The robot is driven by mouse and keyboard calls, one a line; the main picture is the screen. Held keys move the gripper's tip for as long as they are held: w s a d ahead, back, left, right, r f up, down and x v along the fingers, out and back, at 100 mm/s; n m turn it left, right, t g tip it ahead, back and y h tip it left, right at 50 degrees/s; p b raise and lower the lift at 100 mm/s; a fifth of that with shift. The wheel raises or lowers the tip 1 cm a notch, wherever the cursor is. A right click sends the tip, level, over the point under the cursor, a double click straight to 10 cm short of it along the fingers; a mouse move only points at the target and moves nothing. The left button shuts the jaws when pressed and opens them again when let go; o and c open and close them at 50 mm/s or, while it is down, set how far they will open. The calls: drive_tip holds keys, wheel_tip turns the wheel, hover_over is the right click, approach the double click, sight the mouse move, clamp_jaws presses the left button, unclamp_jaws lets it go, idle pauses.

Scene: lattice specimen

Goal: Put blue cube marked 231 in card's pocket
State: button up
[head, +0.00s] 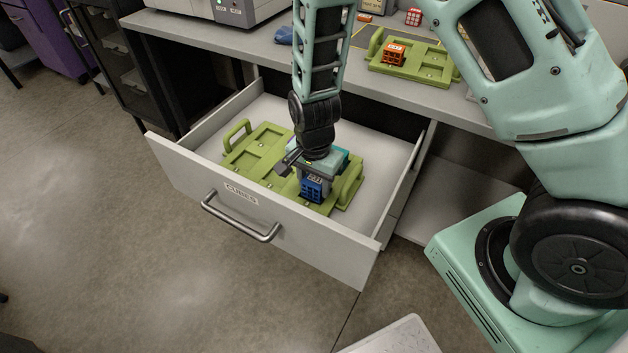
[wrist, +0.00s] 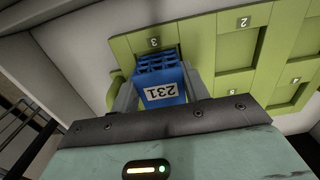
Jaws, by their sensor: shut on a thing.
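The blue cube marked 231 (head: 312,188) is between the fingers of my gripper (head: 314,170), which points down into the open drawer. In the wrist view the cube (wrist: 161,88) shows its white 231 label and an open lattice top, with a finger on each side. A green card (head: 262,150) with numbered pockets and raised handles lies in the drawer under my gripper. The cube is at the pocket by label 3 (wrist: 154,43). I cannot tell whether it sits in that pocket or just above it. Other visible pockets of this card look empty.
The grey drawer (head: 180,168) has a front with a CUBES label and a bar handle. A second green card (head: 425,68) on the bench holds an orange cube (head: 393,53). A red-and-white cube (head: 413,17) stands behind it. Drawer walls surround my gripper closely.

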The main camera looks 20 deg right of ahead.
sight(314, 181)
drive_tip(key=shift+f+b, duration=0.3)
drive_tip(key=shift+f, duration=0.25)
idle(0.4)
drive_tip(key=o, duration=1.5)
drive_tip(key=shift+c, duration=0.2)
drive_tip(key=shift+r, duration=0.15)
drive_tip(key=shift+r+p, duration=2.4)
wheel_tip(314, 181, up, 17)
drive_tip(key=p, duration=0.1)
drive_tip(key=shift+r, duration=0.2)
